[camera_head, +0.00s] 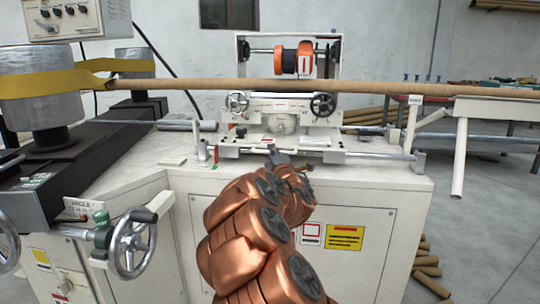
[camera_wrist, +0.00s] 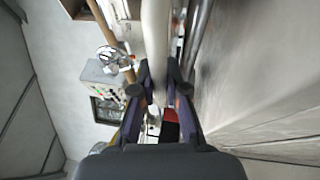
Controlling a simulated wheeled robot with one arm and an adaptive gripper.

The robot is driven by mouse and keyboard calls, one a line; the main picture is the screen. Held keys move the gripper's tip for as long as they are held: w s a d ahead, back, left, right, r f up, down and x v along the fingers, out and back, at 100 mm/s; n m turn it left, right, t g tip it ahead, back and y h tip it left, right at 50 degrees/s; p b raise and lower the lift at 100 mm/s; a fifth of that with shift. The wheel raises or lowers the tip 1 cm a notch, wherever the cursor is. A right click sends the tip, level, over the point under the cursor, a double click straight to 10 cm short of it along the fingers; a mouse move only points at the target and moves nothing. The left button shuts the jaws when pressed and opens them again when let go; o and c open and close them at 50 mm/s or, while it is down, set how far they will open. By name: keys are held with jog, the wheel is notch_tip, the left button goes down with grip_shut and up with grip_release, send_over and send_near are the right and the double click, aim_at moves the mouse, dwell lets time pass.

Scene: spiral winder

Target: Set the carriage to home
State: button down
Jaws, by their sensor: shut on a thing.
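My gripper (camera_head: 277,152) is at the carriage's lower front edge, close to the front rail (camera_head: 365,155). In the wrist view my gripper (camera_wrist: 160,85) has its two fingers near each other, shut on a part at the carriage front. That part is mostly hidden by the fingers and my arm. A red and black piece (camera_wrist: 170,122) shows between the fingers. No home mark can be made out.
The brown tube (camera_head: 380,87) runs across above the carriage. A large handwheel (camera_head: 133,245) stands out at the front left, and belt drums (camera_head: 40,100) stand at the left. The white bench top (camera_head: 385,182) is clear right of my gripper. Cardboard tubes (camera_head: 428,270) lie on the floor at right.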

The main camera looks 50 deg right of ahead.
jog(key=c, duration=1.2)
grip_release()
jog(key=shift+s, duration=0.1)
jog(key=shift+v, duration=5.9)
